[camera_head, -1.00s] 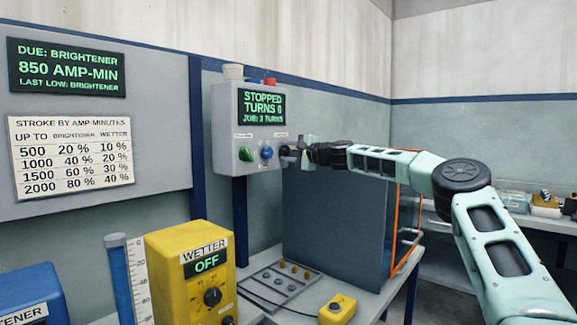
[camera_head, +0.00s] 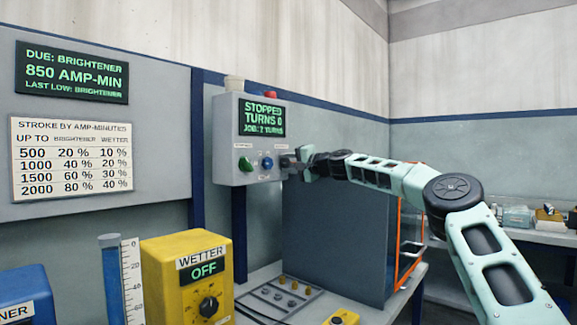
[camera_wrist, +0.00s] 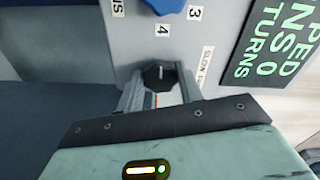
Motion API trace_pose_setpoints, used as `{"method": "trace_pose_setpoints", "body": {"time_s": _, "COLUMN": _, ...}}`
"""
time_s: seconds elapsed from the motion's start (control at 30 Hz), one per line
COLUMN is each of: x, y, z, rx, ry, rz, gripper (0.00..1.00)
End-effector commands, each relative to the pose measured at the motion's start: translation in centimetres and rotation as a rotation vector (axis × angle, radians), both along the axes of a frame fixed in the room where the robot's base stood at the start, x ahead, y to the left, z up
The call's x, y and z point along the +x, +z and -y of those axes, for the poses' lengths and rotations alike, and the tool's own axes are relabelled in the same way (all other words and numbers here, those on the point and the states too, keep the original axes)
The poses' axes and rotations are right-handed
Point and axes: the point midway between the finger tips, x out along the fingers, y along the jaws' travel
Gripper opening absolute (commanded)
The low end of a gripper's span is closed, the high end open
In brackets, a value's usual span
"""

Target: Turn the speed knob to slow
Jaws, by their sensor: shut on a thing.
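The grey control box (camera_head: 225,140) on the wall has a green knob (camera_head: 245,164) and a blue knob (camera_head: 267,163) on its front. My gripper (camera_head: 287,161) is at the right end of this row and hides the knob there. In the wrist view, a dark faceted knob (camera_wrist: 158,75) sits between the fingertips of my gripper (camera_wrist: 160,88), which is shut on it. A label beside it (camera_wrist: 208,62) is partly readable and seems to say slow. The knob's pointer direction cannot be told. The box's screen (camera_head: 262,118) reads STOPPED, TURNS 0.
A red button (camera_head: 270,95) and a pale cylinder (camera_head: 234,83) are on top of the box. A dark tank (camera_head: 335,235) stands below my arm. A yellow WETTER unit (camera_head: 165,265) and a tray of small parts (camera_head: 265,297) are in front.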

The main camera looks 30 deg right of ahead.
Motion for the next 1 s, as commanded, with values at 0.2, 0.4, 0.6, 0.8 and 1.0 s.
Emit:
{"method": "trace_pose_setpoints", "body": {"time_s": 0.2, "x": 0.0, "y": -0.2, "z": -0.1, "rx": -0.004, "ry": 0.004, "rz": -0.003, "gripper": 0.39}}
{"method": "trace_pose_setpoints", "body": {"time_s": 0.4, "x": 0.0, "y": -0.2, "z": -0.1, "rx": -0.003, "ry": 0.002, "rz": -0.002, "gripper": 0.58}}
{"method": "trace_pose_setpoints", "body": {"time_s": 0.6, "x": -0.1, "y": -0.1, "z": 0.1, "rx": -0.001, "ry": 0.001, "rz": -0.001, "gripper": 0.58}}
{"method": "trace_pose_setpoints", "body": {"time_s": 0.8, "x": -2.0, "y": -0.3, "z": 0.9, "rx": -0.003, "ry": -0.002, "rz": 0.0, "gripper": 0.58}}
{"method": "trace_pose_setpoints", "body": {"time_s": 1.0, "x": -5.7, "y": -0.4, "z": 2.2, "rx": -0.005, "ry": -0.002, "rz": -0.001, "gripper": 0.58}}
